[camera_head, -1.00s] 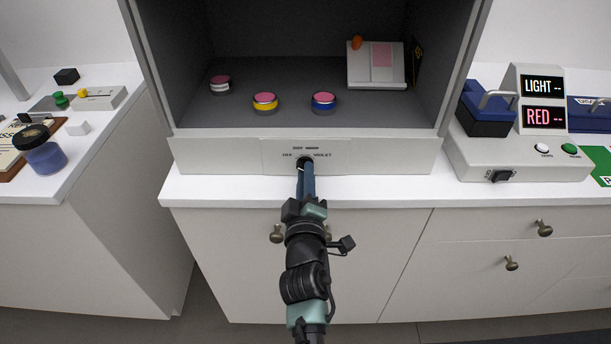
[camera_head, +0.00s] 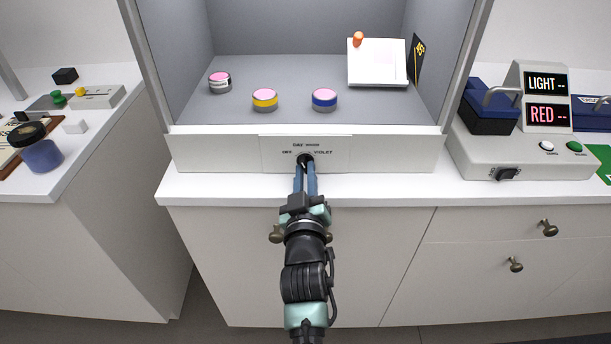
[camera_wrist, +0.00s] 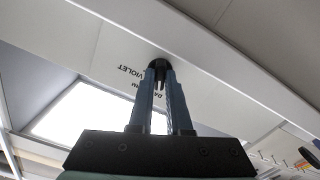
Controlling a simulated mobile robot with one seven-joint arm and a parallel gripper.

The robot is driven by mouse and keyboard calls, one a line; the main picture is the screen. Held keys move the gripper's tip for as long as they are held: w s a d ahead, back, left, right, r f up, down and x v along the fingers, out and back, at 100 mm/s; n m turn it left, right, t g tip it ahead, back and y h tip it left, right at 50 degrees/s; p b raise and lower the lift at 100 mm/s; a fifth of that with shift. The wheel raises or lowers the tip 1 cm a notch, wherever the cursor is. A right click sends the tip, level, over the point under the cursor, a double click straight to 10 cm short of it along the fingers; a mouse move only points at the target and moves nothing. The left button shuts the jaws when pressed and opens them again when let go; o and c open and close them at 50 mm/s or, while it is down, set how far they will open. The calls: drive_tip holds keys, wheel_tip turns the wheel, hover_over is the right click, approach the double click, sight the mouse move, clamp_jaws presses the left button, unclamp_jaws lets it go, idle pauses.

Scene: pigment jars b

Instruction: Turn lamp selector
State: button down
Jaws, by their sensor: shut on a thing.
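The lamp selector is a small black knob (camera_head: 304,160) on the front panel (camera_head: 220,155) of the viewing booth. Labels around it include "OFF" at left and "VIOLET" at right, with another label above. My gripper (camera_head: 305,168) comes from the front and is shut on the knob, hiding most of it. In the wrist view the two blue fingers (camera_wrist: 160,80) close around the black knob (camera_wrist: 158,64), beside the "VIOLET" label. The booth interior (camera_head: 300,70) is brightly lit. The knob's exact pointing direction is hidden.
Inside the booth stand pink-topped jars with white (camera_head: 220,83), yellow (camera_head: 265,100) and blue (camera_head: 324,100) bands, and a tilted white stand (camera_head: 376,64). A device with "LIGHT" and "RED" displays (camera_head: 546,98) is at right. A blue jar (camera_head: 43,155) stands on the left counter.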

drive_tip(key=shift+m, duration=0.3)
drive_tip(key=c, duration=0.9)
unclamp_jaws()
drive_tip(key=shift+o, duration=0.2)
drive_tip(key=s, duration=1.3)
